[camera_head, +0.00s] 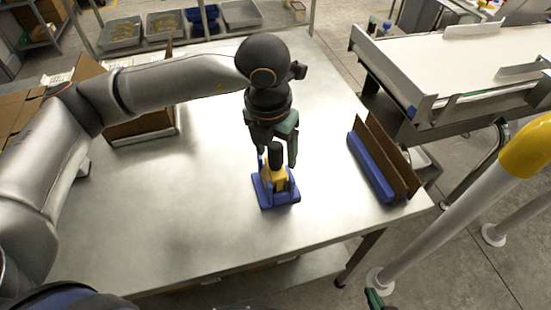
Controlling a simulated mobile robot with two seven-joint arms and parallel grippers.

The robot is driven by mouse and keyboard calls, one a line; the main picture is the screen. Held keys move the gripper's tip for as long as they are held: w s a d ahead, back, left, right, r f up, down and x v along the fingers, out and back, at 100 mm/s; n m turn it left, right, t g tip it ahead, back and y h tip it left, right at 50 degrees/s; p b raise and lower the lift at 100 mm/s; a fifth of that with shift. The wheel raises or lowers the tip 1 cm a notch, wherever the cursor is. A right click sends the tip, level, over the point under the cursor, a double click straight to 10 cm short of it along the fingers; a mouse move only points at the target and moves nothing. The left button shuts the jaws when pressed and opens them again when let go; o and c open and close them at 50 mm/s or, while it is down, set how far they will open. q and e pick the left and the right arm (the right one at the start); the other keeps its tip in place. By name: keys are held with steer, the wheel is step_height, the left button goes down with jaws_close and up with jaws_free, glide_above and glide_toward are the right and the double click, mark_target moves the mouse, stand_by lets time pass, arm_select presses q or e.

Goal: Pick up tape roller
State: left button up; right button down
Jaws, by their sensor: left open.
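The tape roller (271,188) stands on the metal table, with a blue base, a yellow body and a dark upright handle. My left gripper (277,158) points down from above, its green-grey fingers open around or just beside the dark handle. I cannot tell whether the fingers touch it.
A blue holder with brown cardboard sheets (372,166) stands at the table's right side. A cardboard box (140,122) is at the left back. A conveyor (462,55) and yellow-topped rail (526,150) are at right. The front table surface (170,235) is clear.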

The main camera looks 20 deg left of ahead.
arm_select(q)
steer(key=shift+c, duration=0.3)
jaws_close()
stand_by(0.4)
